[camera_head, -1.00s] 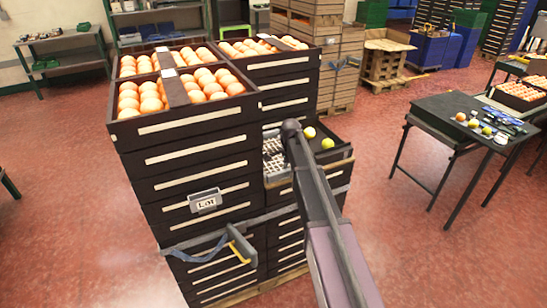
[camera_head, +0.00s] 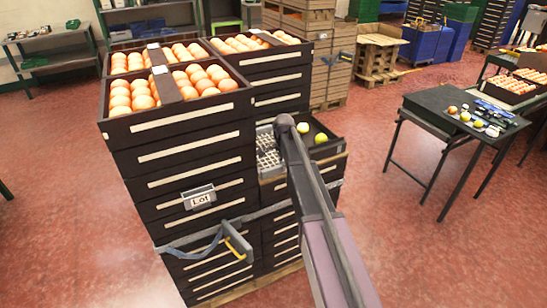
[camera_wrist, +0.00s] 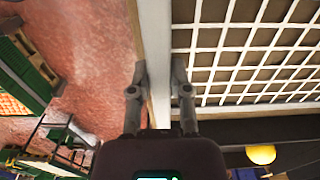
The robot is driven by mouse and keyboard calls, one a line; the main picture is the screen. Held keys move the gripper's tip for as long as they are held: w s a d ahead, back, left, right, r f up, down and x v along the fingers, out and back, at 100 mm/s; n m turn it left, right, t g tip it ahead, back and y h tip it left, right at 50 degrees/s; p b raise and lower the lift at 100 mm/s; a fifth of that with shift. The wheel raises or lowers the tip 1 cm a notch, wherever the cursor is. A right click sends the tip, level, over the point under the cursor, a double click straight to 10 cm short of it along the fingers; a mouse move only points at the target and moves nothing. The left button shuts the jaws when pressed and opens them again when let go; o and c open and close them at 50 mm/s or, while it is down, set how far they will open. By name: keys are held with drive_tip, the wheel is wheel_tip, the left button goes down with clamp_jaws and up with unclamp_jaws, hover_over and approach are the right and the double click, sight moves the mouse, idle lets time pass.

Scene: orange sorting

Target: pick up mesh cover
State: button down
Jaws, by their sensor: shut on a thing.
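The mesh cover (camera_head: 267,150) is a pale grid at the left of the low open crate in the head view. It fills the upper right of the wrist view (camera_wrist: 245,52), with a broad white edge strip on its left. My gripper (camera_wrist: 162,82) has one finger on each side of this strip and is shut on it. In the head view my arm's end hides the fingers and part of the cover. I cannot tell whether the cover is clear of the crate.
The low crate (camera_head: 332,150) holds a few yellow-green fruits on its right. A taller crate stack (camera_head: 185,150), topped with oranges, stands close on the left. A dark table (camera_head: 430,110) with fruit and small items stands apart at right. Red floor is clear between.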

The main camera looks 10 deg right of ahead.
drive_tip(key=shift+s+d+r+p, duration=0.1)
drive_tip(key=shift+d+r+p, duration=0.1)
drive_tip(key=shift+r+p, duration=0.45)
wheel_tip(320, 180, up, 10)
drive_tip(key=p, duration=1)
drive_tip(key=s+d, duration=0.5)
drive_tip(key=d, duration=0.3)
drive_tip(key=s+d, duration=0.5)
drive_tip(key=d, duration=0.3)
drive_tip(key=shift+s+d, duration=0.25)
drive_tip(key=shift+d, duration=0.1)
